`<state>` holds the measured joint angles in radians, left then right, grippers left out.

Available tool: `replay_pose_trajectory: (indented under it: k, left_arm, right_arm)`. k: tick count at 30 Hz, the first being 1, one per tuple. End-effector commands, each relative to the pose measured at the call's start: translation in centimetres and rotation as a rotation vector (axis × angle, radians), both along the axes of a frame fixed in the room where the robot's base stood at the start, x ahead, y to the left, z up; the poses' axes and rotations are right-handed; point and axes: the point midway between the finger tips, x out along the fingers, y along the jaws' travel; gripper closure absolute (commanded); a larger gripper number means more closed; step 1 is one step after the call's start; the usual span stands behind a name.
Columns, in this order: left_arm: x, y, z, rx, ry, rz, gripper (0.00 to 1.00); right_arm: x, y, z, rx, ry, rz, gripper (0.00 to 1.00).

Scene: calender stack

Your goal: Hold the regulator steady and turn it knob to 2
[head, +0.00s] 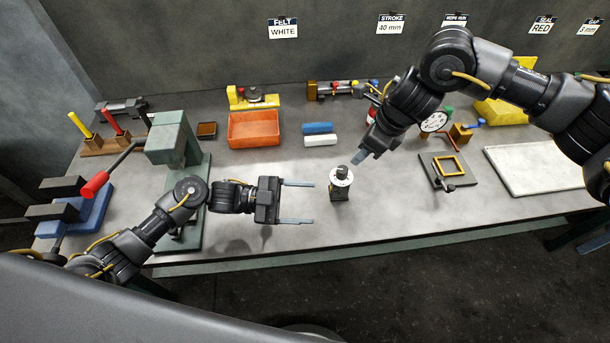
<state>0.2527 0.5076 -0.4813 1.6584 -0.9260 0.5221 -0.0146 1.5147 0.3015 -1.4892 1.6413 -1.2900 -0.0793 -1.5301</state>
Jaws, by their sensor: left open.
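The regulator (340,192) stands upright near the middle of the table. It has a dark knob (341,170) on top and a pale round dial plate around it. The marks on the dial are too small to read. My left gripper (312,202) is open and empty just left of the regulator, its two fingers pointing right and apart from it. My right gripper (360,158) comes down from the upper right, its tip just above and right of the knob. I see its fingers edge-on and cannot tell whether they are apart.
An orange tray (254,130) and blue and white blocks (319,133) lie behind. A green press (172,140) stands at left, beside a blue vise (85,213). A framed fixture (449,171) and white board (537,166) lie at right. The table is bare in front of the regulator.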

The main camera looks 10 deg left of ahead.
Motion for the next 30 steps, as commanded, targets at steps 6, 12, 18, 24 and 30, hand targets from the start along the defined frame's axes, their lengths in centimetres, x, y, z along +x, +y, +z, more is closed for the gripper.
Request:
replay_pose_trajectory:
  k: [6, 12, 18, 24, 30]
  left_arm:
    - [6.7, 0.2, -2.8, 0.287, 0.322, 0.114, 0.33]
    - [9.8, 1.2, -3.8, 0.389, 0.461, 0.218, 0.33]
    - [10.3, 1.3, -4.0, 0.405, 0.488, 0.24, 0.33]
    - [10.6, -0.2, -4.6, 0.402, 0.488, 0.237, 0.33]
    - [11.4, -3.4, -5.9, 0.401, 0.488, 0.236, 0.33]
  right_arm:
    - [0.0, 0.0, 0.0, 0.0, 0.0, 0.0, 0.64]
    - [0.0, 0.0, 0.0, 0.0, 0.0, 0.0, 0.64]
    - [0.0, 0.0, 0.0, 0.0, 0.0, -0.001, 0.64]
    - [0.0, -0.1, 0.0, 0.0, 0.0, -0.001, 0.64]
    - [0.0, 0.0, 0.0, 0.0, 0.0, -0.001, 0.64]
